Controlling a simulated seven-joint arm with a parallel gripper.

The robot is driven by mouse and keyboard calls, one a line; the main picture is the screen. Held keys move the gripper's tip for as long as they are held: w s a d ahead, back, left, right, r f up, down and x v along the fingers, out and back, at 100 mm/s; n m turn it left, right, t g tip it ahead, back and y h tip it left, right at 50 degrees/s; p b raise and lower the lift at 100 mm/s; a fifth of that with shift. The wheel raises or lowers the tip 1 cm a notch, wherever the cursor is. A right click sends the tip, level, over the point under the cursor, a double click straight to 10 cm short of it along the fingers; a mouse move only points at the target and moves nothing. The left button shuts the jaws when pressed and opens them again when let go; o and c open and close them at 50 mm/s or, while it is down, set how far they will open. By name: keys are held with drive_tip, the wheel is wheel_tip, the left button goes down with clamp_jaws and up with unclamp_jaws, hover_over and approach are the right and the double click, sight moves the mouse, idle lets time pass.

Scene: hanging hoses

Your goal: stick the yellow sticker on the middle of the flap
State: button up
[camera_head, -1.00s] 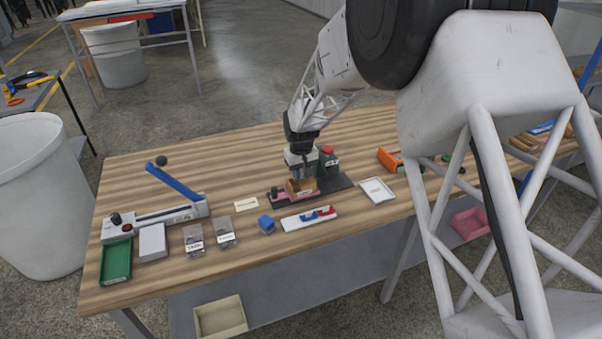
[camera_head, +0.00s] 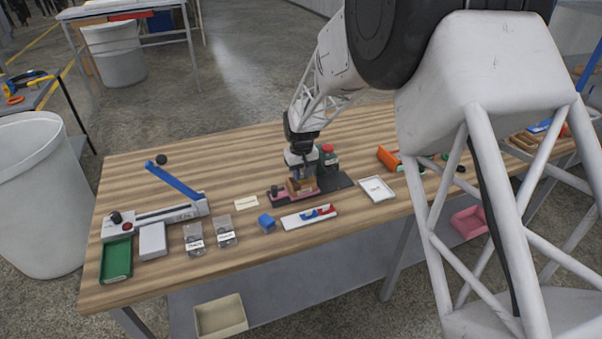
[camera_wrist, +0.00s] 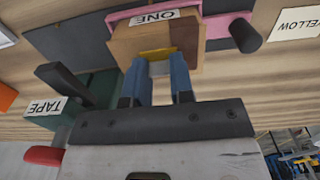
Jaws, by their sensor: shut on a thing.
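A small brown cardboard box (camera_head: 301,188) sits in a pink fixture (camera_head: 280,195) at the middle of the bench. In the wrist view the box (camera_wrist: 190,48) carries a white label reading ONE. My gripper (camera_head: 302,174) is right at the box. In the wrist view its blue fingers (camera_wrist: 160,70) are shut on the yellow sticker (camera_wrist: 156,54), which lies at or against the box face. I cannot tell whether it touches the box. The flap's edges and middle are partly hidden by the fingers.
A green tape dispenser (camera_head: 328,163) with a red knob stands just behind the box. A card reading YELLOW (camera_wrist: 300,24) lies nearby.

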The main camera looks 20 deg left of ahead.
drive_tip(key=o, duration=1.4)
drive_tip(key=shift+r, duration=0.2)
drive_tip(key=shift+r, duration=3.25)
